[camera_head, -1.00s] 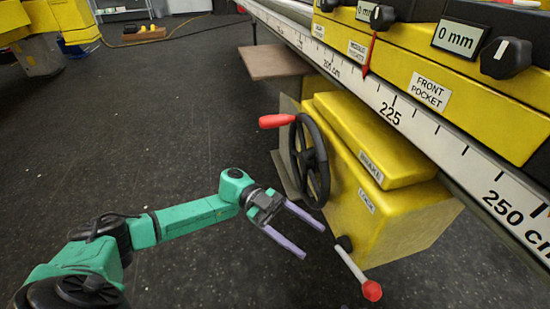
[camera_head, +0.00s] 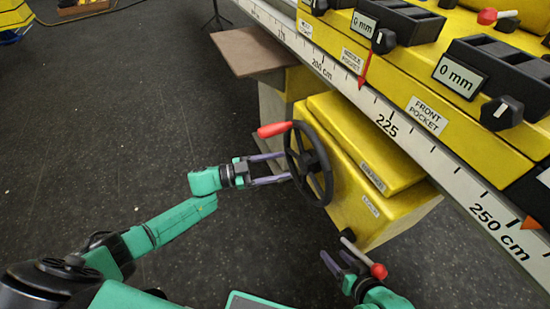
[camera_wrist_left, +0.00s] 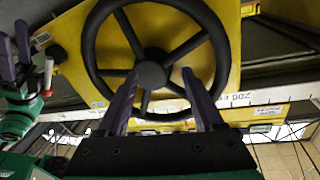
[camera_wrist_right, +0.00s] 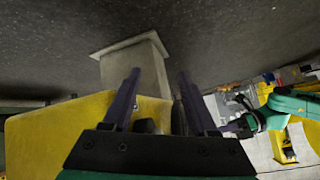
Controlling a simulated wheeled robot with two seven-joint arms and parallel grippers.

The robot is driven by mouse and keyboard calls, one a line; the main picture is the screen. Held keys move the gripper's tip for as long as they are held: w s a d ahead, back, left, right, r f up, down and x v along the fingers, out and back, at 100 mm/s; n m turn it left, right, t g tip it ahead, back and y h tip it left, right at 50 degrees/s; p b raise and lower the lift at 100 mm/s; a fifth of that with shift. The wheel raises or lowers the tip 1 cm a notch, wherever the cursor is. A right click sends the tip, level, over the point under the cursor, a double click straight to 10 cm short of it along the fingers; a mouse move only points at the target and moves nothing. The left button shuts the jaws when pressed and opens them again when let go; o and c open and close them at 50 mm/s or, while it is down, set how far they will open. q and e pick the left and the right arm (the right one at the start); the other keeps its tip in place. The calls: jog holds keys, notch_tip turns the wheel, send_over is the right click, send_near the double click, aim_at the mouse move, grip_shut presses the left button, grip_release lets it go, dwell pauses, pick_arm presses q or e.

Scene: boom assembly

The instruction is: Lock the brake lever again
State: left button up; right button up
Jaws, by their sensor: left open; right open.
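The brake lever (camera_head: 358,254) is a pale rod with a red knob, joined to a black pivot at the lower corner of the yellow box (camera_head: 370,225). It slants down to the right in the head view and shows at the left in the left wrist view (camera_wrist_left: 48,73). My right gripper (camera_head: 336,256) is open just left of the lever, its fingers pointing up at the box. My left gripper (camera_head: 289,166) is open at the black handwheel (camera_head: 325,167). In the left wrist view its fingers (camera_wrist_left: 160,76) lie either side of the wheel's hub; contact is unclear.
The handwheel has a red handle (camera_head: 275,129). The long yellow boom with its scale rail (camera_head: 390,130) runs above the box. A brown board (camera_head: 250,50) sticks out behind. A grey post (camera_wrist_right: 137,65) shows beyond my right fingers. The dark floor at left is open.

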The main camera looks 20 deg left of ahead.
grip_shut()
